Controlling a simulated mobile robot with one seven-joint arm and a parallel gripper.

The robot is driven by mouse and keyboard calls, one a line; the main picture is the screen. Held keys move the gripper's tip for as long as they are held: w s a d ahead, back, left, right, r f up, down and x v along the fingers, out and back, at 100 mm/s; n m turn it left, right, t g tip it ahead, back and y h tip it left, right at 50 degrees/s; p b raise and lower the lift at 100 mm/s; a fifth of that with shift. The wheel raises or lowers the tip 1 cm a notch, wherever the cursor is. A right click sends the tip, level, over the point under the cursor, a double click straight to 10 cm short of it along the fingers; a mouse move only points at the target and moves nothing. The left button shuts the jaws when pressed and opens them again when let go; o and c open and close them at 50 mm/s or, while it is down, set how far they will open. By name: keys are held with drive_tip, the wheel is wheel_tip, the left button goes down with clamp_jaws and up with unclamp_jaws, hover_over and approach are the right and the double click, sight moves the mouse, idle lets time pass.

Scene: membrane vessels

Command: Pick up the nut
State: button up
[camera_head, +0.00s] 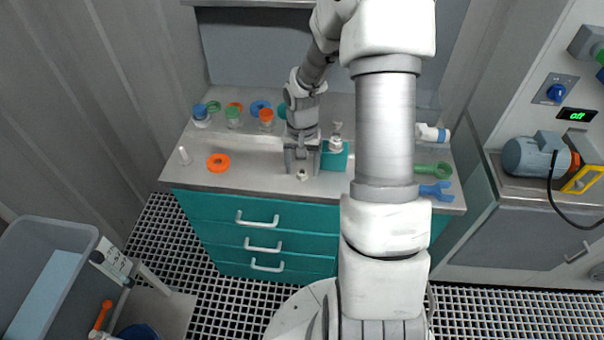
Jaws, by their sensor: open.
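A small pale piece that looks like the nut (302,175) lies on the grey worktop near its front edge. My gripper (302,170) points down over it from above, with its two dark fingers apart on the left and right of the piece. The fingers are open and do not visibly touch it. The exact height of the fingertips above the worktop cannot be told from this view.
An orange ring (218,162) and a small white cylinder (184,155) lie to the left. A teal block (335,160) with a white fitting stands close on the right. Capped vessels (233,118) line the back. Green (433,168) and blue (436,190) tools lie far right.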

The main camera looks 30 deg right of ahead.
drive_tip(key=shift+f, duration=0.3)
clamp_jaws()
drive_tip(key=shift+r, duration=0.1)
drive_tip(key=shift+r, duration=0.6)
wheel_tip(320, 180, up, 3)
drive_tip(key=shift+f, duration=0.15)
drive_tip(key=s+d+r, duration=0.6)
drive_tip(key=d+r, duration=0.1)
drive_tip(key=d, duration=0.2)
drive_tip(key=shift+s+d+p, duration=0.3)
drive_tip(key=shift+s+p, duration=0.05)
